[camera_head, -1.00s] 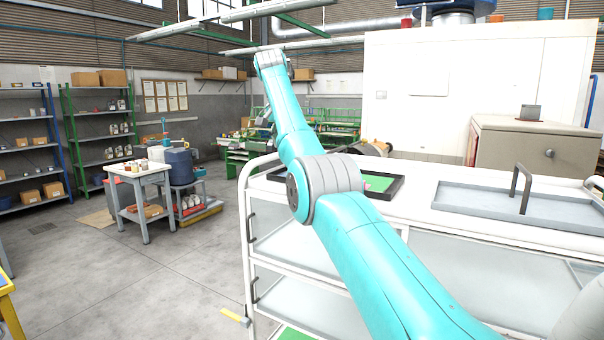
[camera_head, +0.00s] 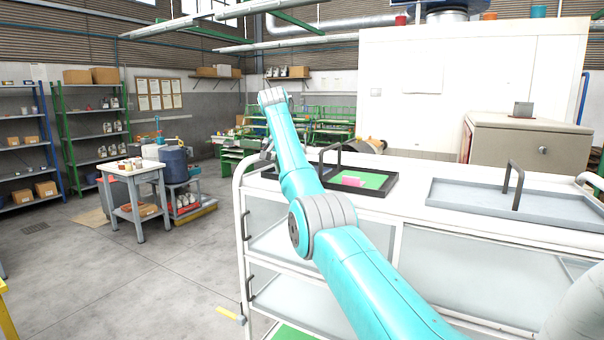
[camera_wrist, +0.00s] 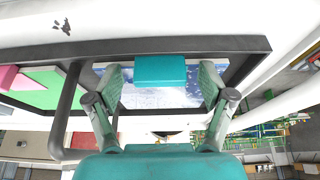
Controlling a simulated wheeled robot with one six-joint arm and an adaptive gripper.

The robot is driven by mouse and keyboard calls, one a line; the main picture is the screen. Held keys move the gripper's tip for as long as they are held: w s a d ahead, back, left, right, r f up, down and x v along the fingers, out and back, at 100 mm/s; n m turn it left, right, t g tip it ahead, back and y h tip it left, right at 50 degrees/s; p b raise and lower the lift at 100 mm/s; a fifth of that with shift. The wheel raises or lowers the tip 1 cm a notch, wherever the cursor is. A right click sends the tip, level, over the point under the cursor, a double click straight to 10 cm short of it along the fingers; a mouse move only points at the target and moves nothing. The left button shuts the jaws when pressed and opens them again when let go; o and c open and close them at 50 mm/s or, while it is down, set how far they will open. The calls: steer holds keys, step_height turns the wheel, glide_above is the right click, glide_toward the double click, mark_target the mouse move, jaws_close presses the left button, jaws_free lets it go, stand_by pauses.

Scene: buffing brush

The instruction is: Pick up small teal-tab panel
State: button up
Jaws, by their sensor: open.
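In the wrist view, a teal tab (camera_wrist: 160,70) stands on a blue-and-white speckled panel (camera_wrist: 145,96) inside a dark-rimmed tray (camera_wrist: 190,44). My gripper (camera_wrist: 162,78) is open, with one finger to each side of the teal tab and a gap on both sides. Whether the fingertips are level with the tab is hard to tell. In the head view the tray (camera_head: 388,190) sits on the white cart, and my arm hides the teal tab and its panel.
A green panel (camera_head: 372,178) with a pink tab (camera_head: 350,180) lies in the same tray, beside its dark handle (camera_head: 330,152). A grey tray (camera_head: 465,196) with a handle is farther right on the cart (camera_head: 410,215). White cart top lies between the trays.

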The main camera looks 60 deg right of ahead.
steer(key=c, duration=1.3)
steer(key=shift+r, duration=0.1)
